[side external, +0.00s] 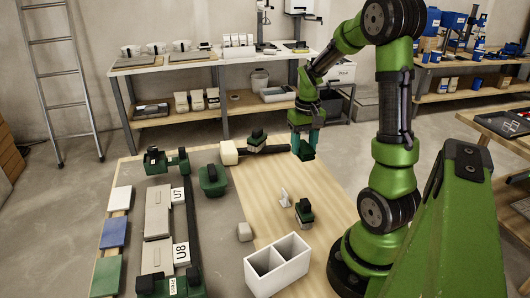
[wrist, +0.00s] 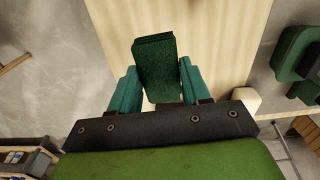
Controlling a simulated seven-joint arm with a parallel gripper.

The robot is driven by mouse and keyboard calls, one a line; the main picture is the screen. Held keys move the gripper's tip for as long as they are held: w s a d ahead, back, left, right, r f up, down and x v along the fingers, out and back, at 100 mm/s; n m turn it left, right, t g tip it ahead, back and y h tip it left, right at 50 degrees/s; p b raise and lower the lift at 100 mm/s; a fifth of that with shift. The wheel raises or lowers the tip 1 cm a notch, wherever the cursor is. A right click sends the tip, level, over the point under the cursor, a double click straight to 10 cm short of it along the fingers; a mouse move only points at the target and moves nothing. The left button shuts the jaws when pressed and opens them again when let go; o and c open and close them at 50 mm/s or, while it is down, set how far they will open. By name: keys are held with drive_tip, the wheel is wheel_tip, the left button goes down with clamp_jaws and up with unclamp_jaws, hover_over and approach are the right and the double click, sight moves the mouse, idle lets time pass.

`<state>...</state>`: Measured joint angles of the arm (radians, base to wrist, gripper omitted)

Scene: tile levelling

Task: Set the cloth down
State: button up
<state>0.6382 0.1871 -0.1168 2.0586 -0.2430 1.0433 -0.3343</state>
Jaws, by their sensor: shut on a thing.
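My gripper (side external: 303,138) has teal fingers and is shut on a dark green, rough-textured folded pad, which looks like the cloth (side external: 307,153). It holds the cloth above the far right part of the wooden board (side external: 335,185). In the wrist view the cloth (wrist: 156,68) stands out between the two fingers (wrist: 157,88) of my gripper. The cloth appears clear of the board in the side view, but its exact height is hard to tell.
A green-black block (side external: 304,211), white wedge (side external: 284,197) and white two-compartment box (side external: 290,279) stand nearer. Tiles (side external: 157,212) lie left. Bare board lies below my gripper.

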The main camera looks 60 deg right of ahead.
drive_tip(key=a+f+n, duration=0.1)
drive_tip(key=a+n, duration=0.4)
drive_tip(key=a, duration=0.3)
drive_tip(key=s+a+f+n, duration=0.1)
drive_tip(key=a+f+n, duration=0.1)
drive_tip(key=a+n, duration=0.3)
drive_tip(key=s+a+f+n, duration=0.1)
drive_tip(key=a+f+n, duration=0.1)
drive_tip(key=a+n, duration=0.4)
drive_tip(key=shift+s+a, duration=0.15)
drive_tip(key=shift+a, duration=2.2)
drive_tip(key=shift+s+f+n, duration=0.1)
drive_tip(key=shift+n, duration=0.3)
drive_tip(key=shift+w, duration=0.3)
drive_tip(key=w, duration=0.5)
drive_tip(key=w+f, duration=0.1)
drive_tip(key=w, duration=0.9)
drive_tip(key=shift+f, duration=0.2)
drive_tip(key=shift+w+f, duration=0.2)
drive_tip(key=shift+f, duration=0.7)
drive_tip(key=shift+w+f, duration=0.15)
drive_tip(key=shift+f, duration=0.75)
